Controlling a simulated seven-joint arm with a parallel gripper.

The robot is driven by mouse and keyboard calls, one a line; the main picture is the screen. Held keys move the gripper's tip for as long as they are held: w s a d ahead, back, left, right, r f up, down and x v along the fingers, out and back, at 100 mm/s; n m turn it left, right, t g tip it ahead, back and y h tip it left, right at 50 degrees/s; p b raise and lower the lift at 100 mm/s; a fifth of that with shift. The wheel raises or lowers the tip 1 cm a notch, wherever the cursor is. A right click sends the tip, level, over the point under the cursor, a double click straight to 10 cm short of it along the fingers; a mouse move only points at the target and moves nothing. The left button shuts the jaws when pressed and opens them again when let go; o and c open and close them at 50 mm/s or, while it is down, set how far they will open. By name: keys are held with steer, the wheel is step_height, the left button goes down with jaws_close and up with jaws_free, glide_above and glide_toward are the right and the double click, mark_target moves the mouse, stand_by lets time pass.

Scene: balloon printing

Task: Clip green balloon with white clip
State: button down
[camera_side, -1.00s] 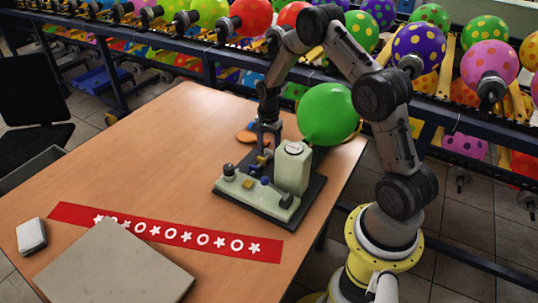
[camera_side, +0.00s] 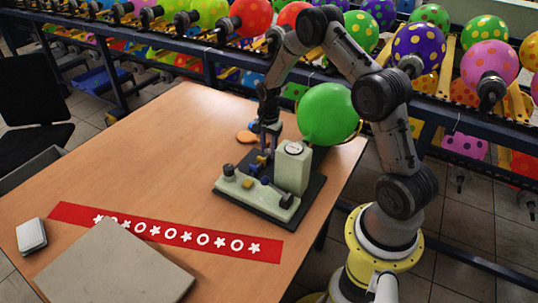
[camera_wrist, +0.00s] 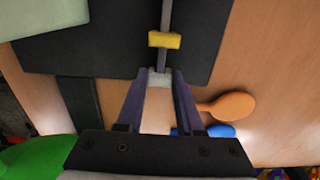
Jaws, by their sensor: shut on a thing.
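The green balloon (camera_side: 327,113) is inflated and stands at the back of a pale green machine (camera_side: 291,167) on the table. It also shows at the lower left of the wrist view (camera_wrist: 28,160). My gripper (camera_side: 268,150) points down just left of the balloon, over the back of the machine, apart from the balloon. In the wrist view my gripper (camera_wrist: 160,84) is shut on a small whitish piece (camera_wrist: 160,77), which looks like the white clip. The clip cannot be made out in the side view. The balloon's neck is hidden there.
A grey rod with a yellow block (camera_wrist: 165,40) lies just beyond my fingertips. A red strip (camera_side: 165,232), a grey box (camera_side: 115,266) and a white case (camera_side: 32,235) are at the front.

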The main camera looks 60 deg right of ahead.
step_height(320, 180, up, 10)
stand_by(1.6)
steer(key=s+d+r, duration=0.1)
steer(key=s+r, duration=1.2)
glide_above(310, 135)
steer(key=shift+a+f, duration=0.1)
steer(key=shift+f, duration=4.5)
steer(key=shift+f, duration=1.55)
steer(key=shift+c, duration=2.4)
jaws_free()
